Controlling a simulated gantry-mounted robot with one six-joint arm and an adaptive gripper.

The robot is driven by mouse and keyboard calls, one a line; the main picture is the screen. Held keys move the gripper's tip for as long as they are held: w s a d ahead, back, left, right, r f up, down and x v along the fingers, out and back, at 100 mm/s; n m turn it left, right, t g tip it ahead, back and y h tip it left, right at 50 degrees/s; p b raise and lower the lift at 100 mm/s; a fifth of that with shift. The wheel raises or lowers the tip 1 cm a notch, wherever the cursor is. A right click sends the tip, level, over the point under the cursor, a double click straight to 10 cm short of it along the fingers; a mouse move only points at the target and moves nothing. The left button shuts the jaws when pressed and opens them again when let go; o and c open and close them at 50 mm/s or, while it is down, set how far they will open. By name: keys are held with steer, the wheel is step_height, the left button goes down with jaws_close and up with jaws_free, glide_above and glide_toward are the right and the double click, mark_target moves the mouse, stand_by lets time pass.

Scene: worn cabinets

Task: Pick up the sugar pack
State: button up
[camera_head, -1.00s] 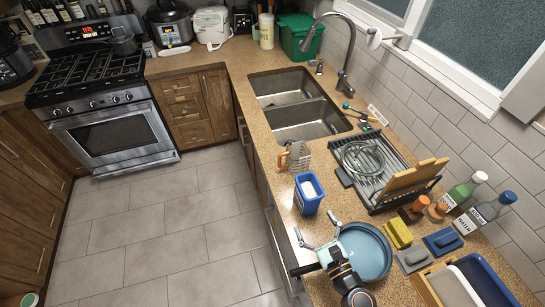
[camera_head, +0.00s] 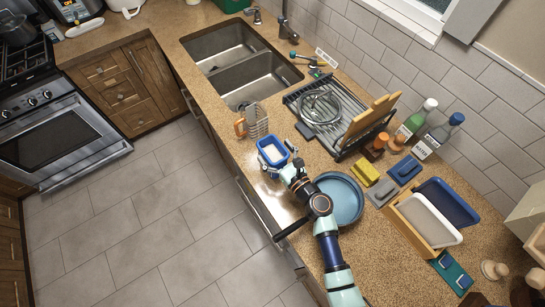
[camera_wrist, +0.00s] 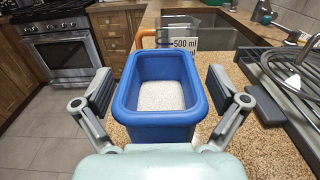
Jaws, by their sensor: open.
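The only thing matching the sugar pack is an open blue container (camera_head: 266,160) with white grains inside, standing upright on the counter. In the wrist view the blue container (camera_wrist: 160,126) is centred, its rim facing me and the grains low inside. My gripper (camera_wrist: 160,85) is open, with one finger left and one right of the container and a visible gap on each side. In the head view my gripper (camera_head: 279,169) is at the container's near side; its fingers are partly hidden there.
A clear measuring cup (camera_head: 258,123) with an orange handle stands just behind the container. A round blue dish (camera_head: 345,198) lies beside my arm. A dish rack (camera_head: 331,120) stands to the right, the sink (camera_head: 250,80) farther back. The counter's front edge is close on the left.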

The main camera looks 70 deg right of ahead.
steer(key=shift+w+d+f, duration=0.1)
steer(key=shift+w+d, duration=0.15)
steer(key=shift+w, duration=0.15)
steer(key=c, duration=1.8)
